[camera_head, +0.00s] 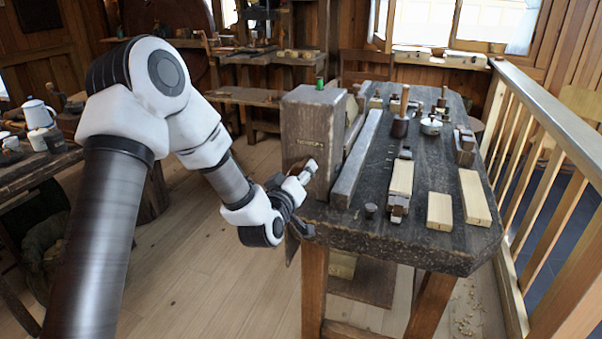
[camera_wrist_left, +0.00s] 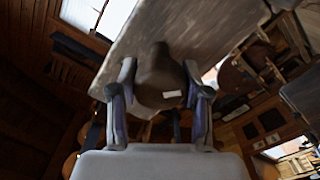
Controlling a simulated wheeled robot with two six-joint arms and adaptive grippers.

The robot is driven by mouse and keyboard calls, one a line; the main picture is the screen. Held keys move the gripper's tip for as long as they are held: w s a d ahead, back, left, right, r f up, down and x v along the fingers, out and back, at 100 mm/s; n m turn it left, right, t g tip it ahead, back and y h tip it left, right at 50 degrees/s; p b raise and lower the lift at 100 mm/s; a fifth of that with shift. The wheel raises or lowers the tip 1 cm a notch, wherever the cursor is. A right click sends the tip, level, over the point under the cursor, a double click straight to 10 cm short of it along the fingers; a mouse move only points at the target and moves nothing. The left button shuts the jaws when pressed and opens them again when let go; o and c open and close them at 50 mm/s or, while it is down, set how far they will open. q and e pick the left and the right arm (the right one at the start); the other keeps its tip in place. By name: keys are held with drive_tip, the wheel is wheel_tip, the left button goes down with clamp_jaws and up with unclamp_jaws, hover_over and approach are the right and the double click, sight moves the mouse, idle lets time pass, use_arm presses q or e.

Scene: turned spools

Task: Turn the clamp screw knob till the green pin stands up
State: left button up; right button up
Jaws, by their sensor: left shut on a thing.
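The clamp is a tall dark wooden block (camera_head: 312,128) at the left end of the workbench. The green pin (camera_head: 319,83) shows as a short upright stub on top of the block. The clamp screw knob (camera_wrist_left: 155,72) is dark brown with a small white mark, and fills the space between the fingers in the left wrist view. My left gripper (camera_head: 300,178) is at the front face of the block, shut on the knob; it also shows in the left wrist view (camera_wrist_left: 160,98). In the head view the fingers hide most of the knob. My right gripper is not in view.
The workbench (camera_head: 385,232) carries a long pale bar (camera_head: 357,155), wooden blocks (camera_head: 439,209), a mallet (camera_head: 400,120) and a small pot (camera_head: 431,125). A wooden railing (camera_head: 548,130) runs along the right. The floor left of the bench is open.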

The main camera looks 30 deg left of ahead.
use_arm(q)
drive_tip(key=shift+s+f, duration=0.1)
drive_tip(key=shift+f, duration=0.2)
drive_tip(key=o, duration=1.2)
drive_tip(key=shift+c, duration=0.2)
drive_tip(key=shift+s+r, duration=0.1)
drive_tip(key=shift+r, duration=0.1)
drive_tip(key=v, duration=0.7)
drive_tip(key=shift+s, duration=0.2)
drive_tip(key=shift+d, duration=0.1)
